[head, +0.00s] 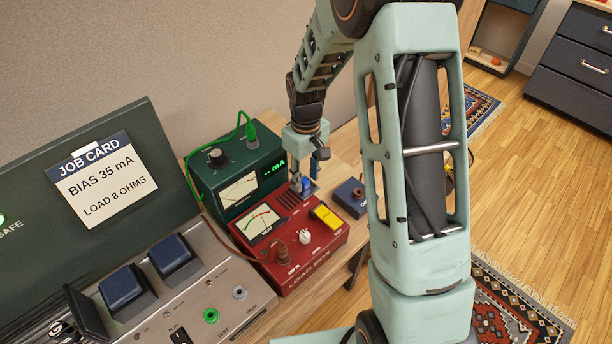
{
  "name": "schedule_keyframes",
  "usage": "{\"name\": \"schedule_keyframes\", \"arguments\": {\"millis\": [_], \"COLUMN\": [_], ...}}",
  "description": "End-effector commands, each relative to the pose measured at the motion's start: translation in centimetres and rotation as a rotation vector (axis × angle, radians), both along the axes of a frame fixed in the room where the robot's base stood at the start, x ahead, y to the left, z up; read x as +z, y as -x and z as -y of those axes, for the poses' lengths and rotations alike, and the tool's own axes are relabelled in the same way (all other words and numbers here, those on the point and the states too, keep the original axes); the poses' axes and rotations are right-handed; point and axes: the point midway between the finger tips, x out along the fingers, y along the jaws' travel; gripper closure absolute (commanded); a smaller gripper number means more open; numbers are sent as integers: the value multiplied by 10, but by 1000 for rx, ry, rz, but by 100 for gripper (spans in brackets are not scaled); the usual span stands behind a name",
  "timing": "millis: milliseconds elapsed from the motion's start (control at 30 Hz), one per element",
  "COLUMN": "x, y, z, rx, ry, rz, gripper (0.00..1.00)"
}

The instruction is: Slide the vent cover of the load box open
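The red load box (309,257) stands on the wooden bench, with a meter, a white knob, a yellow block and dark slots (284,197) on its top. A small grey plate with a blue piece (308,184) is at its far right corner. I cannot tell for sure that this plate is the vent cover. My gripper (302,184) points down over that corner, with its fingertips at the blue piece. The fingers partly hide the blue piece, and I cannot tell whether they touch it or close on it.
A green meter box (235,178) with a green cable stands behind the load box. A small dark blue box (350,197) sits to its right. A grey control panel (190,300) and job card (104,186) are at left.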

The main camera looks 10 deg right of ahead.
Motion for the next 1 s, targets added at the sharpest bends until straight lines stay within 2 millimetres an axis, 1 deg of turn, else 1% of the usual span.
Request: {"name": "schedule_keyframes", "arguments": {"millis": [67, 167, 400, 500, 600, 700, 800, 1000], "x": [7, 23, 75, 93, 107, 115, 119, 119], "y": [-1, -1, -2, -1, -1, -1, -1, 0], "z": [0, 0, 0, 0, 0, 0, 0, 0], "rx": [0, 0, 0, 0, 0, -1, -1, -1], "ry": [0, -1, 0, 1, 0, 1, 1, 0], "rz": [2, 4, 7, 6, 5, 3, 3, 2], "gripper": [67, 67, 67, 67, 67, 67, 67, 67]}}
